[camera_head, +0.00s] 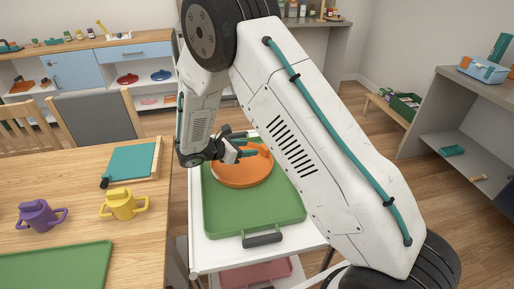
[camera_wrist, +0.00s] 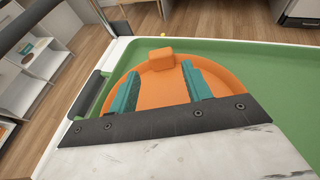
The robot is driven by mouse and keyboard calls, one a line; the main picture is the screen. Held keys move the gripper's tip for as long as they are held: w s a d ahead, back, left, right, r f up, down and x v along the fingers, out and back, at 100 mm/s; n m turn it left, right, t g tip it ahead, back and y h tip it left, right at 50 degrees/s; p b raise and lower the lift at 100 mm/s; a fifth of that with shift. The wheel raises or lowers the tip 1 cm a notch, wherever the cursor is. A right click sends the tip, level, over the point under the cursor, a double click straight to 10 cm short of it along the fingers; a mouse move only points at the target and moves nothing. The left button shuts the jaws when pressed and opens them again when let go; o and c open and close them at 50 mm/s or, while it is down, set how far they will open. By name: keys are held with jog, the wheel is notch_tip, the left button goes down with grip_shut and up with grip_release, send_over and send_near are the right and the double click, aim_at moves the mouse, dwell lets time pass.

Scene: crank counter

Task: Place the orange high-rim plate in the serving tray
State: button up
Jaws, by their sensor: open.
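The orange high-rim plate (camera_head: 243,176) lies on the green serving tray (camera_head: 240,219), toward its far left part in the head view. In the wrist view the orange plate (camera_wrist: 152,91) has a raised block-like tab at its far edge, and the green tray (camera_wrist: 250,75) spreads beyond it. My gripper (camera_head: 246,147) is just above the plate, with its teal fingers apart. In the wrist view my gripper (camera_wrist: 160,88) is open with nothing between its fingers, and the fingers overlap the plate. I cannot tell whether they touch it.
The tray rests on a white cart (camera_head: 212,260). To the left, a wooden table (camera_head: 30,180) holds a purple cup (camera_head: 40,215), a yellow cup (camera_head: 120,203), a teal board (camera_head: 132,160) and another green tray (camera_head: 60,266). A grey shelf (camera_head: 440,120) stands at the right.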

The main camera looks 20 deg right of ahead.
jog(key=shift+v, duration=0.8)
jog(key=s+d+r+m+g+y, duration=0.25)
jog(key=s+r+m, duration=0.25)
jog(key=s+r, duration=0.35)
jog(key=s+d+r+m+g+y, duration=0.25)
jog(key=s+d+r+m, duration=0.2)
jog(key=s+r, duration=0.4)
jog(key=s+a+r+m+t+y, duration=0.2)
jog(key=s+r+m+y, duration=0.2)
jog(key=s, duration=0.6)
jog(key=s+a+r+m+t+y, duration=0.1)
jog(key=s+r+m+y, duration=0.3)
jog(key=s, duration=0.6)
jog(key=a+m, duration=0.1)
jog(key=m, duration=0.1)
jog(key=shift+s+m+t, duration=0.25)
jog(key=shift+m+t, duration=0.1)
jog(key=shift+t, duration=0.05)
